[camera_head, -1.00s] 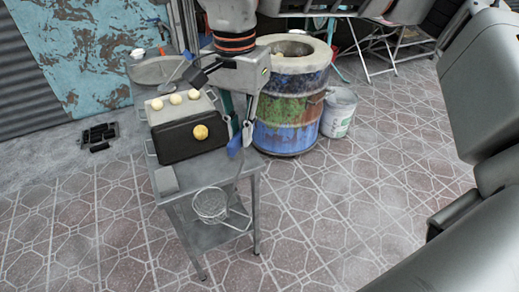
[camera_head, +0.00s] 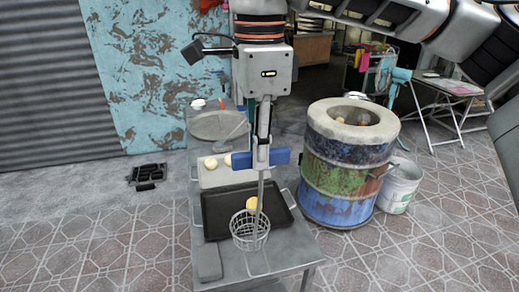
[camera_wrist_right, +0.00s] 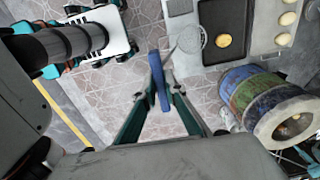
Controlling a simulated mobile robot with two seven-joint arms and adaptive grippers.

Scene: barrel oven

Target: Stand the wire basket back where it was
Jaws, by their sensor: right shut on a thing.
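My right gripper (camera_head: 262,157) is shut on the blue handle (camera_head: 280,157) of the wire basket. The round mesh basket (camera_head: 250,241) hangs below on its thin rod. In the head view it overlaps the front of the black tray (camera_head: 220,222) and the table (camera_head: 290,262). In the wrist view the handle (camera_wrist_right: 159,80) lies between the fingers (camera_wrist_right: 158,92), and the basket (camera_wrist_right: 190,40) shows beside the black tray (camera_wrist_right: 231,20). I cannot tell its exact height above the table. My left gripper is not in view.
A yellowish ball (camera_head: 251,203) lies in the black tray. Pale balls (camera_head: 211,163) sit on a board behind it. A painted barrel oven (camera_head: 347,172) stands to the right, with a white bucket (camera_head: 399,186) beside it. A small grey block (camera_head: 208,262) lies at the table's front left.

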